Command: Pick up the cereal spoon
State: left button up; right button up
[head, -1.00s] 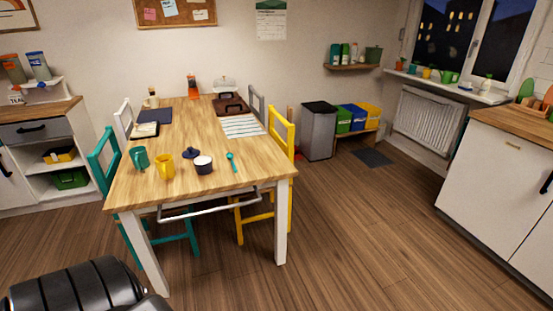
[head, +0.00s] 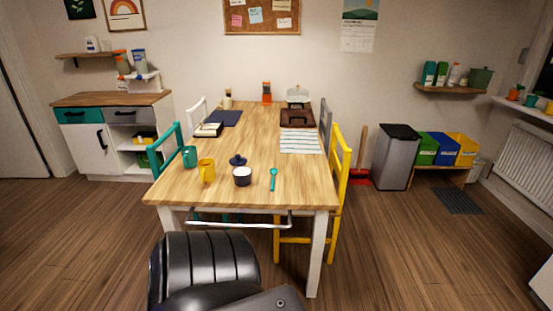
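A teal spoon (head: 273,179), which looks like the cereal spoon, lies on the near part of the wooden table (head: 220,190). It lies to the right of a dark blue pot or bowl (head: 242,177) with a pale inside. A dark blue lid (head: 237,160) rests just behind that bowl. A yellow mug (head: 207,170) and a teal mug (head: 190,156) stand to the left. Neither of my grippers shows in the head view. Only a dark part of my own body shows at the bottom, in front of the table.
A yellow chair (head: 338,175) stands at the table's right side and a teal chair (head: 165,150) at its left. Open floor lies to the right. A grey bin (head: 397,157) stands by the wall.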

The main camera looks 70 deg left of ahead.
aim_at(274, 171)
jog(key=u, duration=0.7)
jog(key=i, duration=0.8)
jog(key=u, duration=0.85)
